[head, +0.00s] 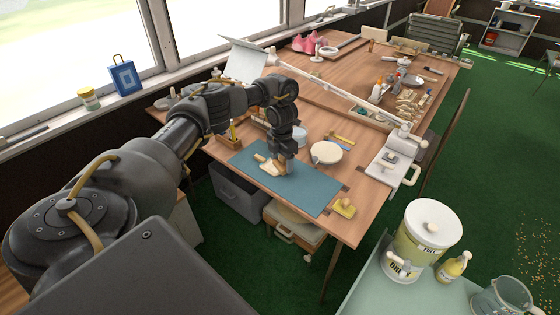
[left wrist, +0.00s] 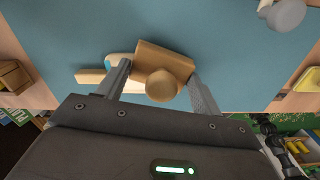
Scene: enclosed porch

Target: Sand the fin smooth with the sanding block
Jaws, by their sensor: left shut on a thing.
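My left gripper (head: 281,163) is low over the blue mat (head: 310,192) on the wooden table. In the left wrist view its two fingers stand on either side of the sanding block (left wrist: 160,62), a tan block with a round knob, and are shut on it. The pale fin (head: 264,160) lies on the mat beside the gripper in the head view. In the left wrist view part of the fin (left wrist: 118,60) shows at the block's left; the block and a finger hide the rest. I cannot tell whether block and fin touch. My right gripper is not in view.
A white round bowl (head: 326,152) stands just behind the mat. A yellow object (head: 344,208) lies near the table's front right corner. A white lamp arm (head: 340,92) spans above the table. The mat's right part is clear.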

